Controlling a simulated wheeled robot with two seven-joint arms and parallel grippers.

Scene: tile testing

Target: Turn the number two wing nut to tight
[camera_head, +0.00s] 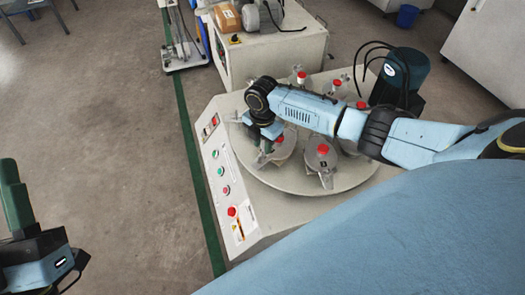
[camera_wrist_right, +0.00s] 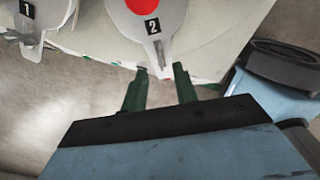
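The jar unit labelled 2 (camera_wrist_right: 152,27) shows at the top of the right wrist view, with a red top and a narrow grey metal bracket pointing towards my gripper. Its wing nut is too small to make out clearly. My right gripper (camera_wrist_right: 160,85) is open; its two green fingers stand apart on either side of the bracket's tip, just short of it, with nothing between them. In the head view my right gripper (camera_head: 264,153) is over the left edge of the turntable, partly hiding a jar (camera_head: 283,147). My left gripper (camera_head: 14,205) is at the lower left, away from the machine.
The round turntable (camera_head: 265,180) carries several red-topped jars, one (camera_head: 321,154) nearby. The unit labelled 1 (camera_wrist_right: 27,12) is left of number 2 in the wrist view. A control panel (camera_head: 226,180) lines the left side. A dark green motor (camera_head: 402,72) stands behind.

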